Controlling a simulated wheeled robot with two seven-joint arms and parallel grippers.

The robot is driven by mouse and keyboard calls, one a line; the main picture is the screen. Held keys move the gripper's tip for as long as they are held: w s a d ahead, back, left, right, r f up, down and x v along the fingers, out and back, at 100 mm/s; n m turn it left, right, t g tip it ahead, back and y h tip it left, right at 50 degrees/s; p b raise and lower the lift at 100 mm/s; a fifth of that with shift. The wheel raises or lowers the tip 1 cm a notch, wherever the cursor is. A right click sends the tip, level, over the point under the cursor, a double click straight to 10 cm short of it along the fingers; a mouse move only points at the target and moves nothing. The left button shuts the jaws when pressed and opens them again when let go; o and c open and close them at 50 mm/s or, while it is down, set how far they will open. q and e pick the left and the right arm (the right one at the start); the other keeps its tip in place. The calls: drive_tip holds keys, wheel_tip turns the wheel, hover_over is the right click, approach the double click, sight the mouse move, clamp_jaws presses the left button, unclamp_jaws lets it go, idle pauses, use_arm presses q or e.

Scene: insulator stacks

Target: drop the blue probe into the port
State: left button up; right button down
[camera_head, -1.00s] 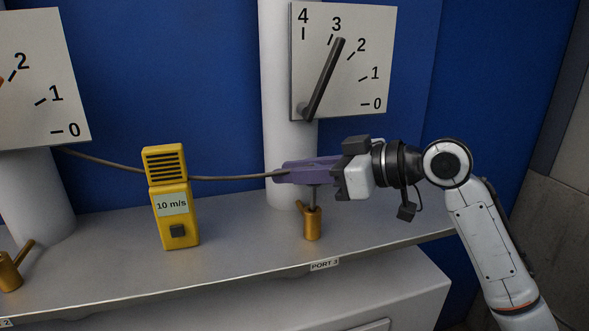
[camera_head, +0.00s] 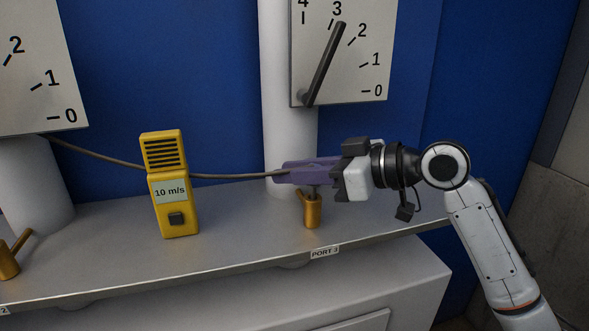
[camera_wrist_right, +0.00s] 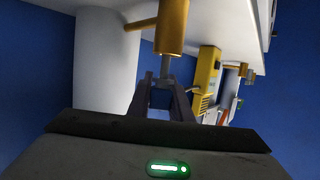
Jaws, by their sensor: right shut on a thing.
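My right gripper (camera_head: 284,174) reaches in from the right with long purple-tinted fingers, shut on the probe just above port 3. The fingers hide most of the probe's body. Its thin grey stem (camera_head: 313,190) points straight down from the fingers to the top of the brass port (camera_head: 312,213), and its lower end looks to be inside the port. In the right wrist view the stem (camera_wrist_right: 165,66) lines up with the brass port (camera_wrist_right: 172,28), between the dark fingers. My left gripper is not in view.
A yellow meter (camera_head: 175,190) reading 10 m/s stands on the grey shelf (camera_head: 240,222) to the left. A thin cable (camera_head: 232,178) passes at its height toward the fingers. A dial (camera_head: 355,75) hangs on the white column (camera_head: 291,125) behind. Another brass port (camera_head: 8,262) is at far left.

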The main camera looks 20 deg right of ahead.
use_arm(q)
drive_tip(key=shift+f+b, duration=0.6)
use_arm(e)
drive_tip(key=shift+f, duration=1.2)
drive_tip(key=c, duration=1.5)
unclamp_jaws()
drive_tip(key=shift+c, duration=0.2)
drive_tip(key=b+v, duration=0.1)
drive_tip(key=v, duration=0.8)
drive_tip(key=shift+f, duration=0.1)
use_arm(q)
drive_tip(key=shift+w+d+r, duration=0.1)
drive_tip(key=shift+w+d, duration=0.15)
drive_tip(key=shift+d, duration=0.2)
use_arm(e)
drive_tip(key=shift+s+d+r, duration=0.3)
drive_tip(key=shift+s+d, duration=0.15)
drive_tip(key=shift+f, duration=0.1)
